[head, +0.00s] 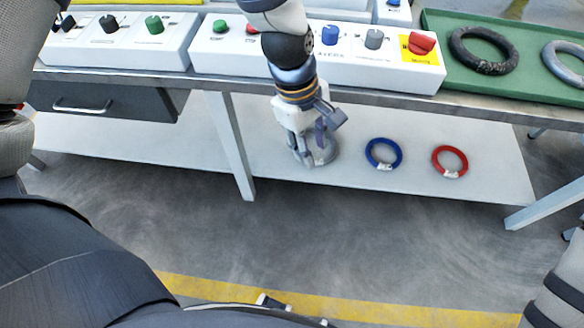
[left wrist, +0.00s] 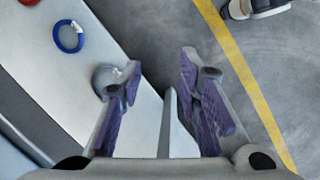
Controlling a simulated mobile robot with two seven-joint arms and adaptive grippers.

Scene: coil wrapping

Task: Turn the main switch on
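The main switch (head: 420,43) is a red knob on a yellow plate, at the right end of the middle white control box (head: 345,66) on the table. My left gripper (head: 317,138) hangs below the table's front edge, to the left of the switch and well below it, pointing down over the lower shelf. In the left wrist view my left gripper (left wrist: 160,68) has its two fingers apart with nothing between them. No gripper touches the switch. The switch is outside the left wrist view. My right gripper does not show.
The table's metal front edge (head: 480,101) lies above my left gripper. The lower shelf (head: 400,190) holds a blue ring (head: 383,154), a red ring (head: 449,161) and a grey ring partly behind my gripper. A green tray (head: 452,86) holds more rings.

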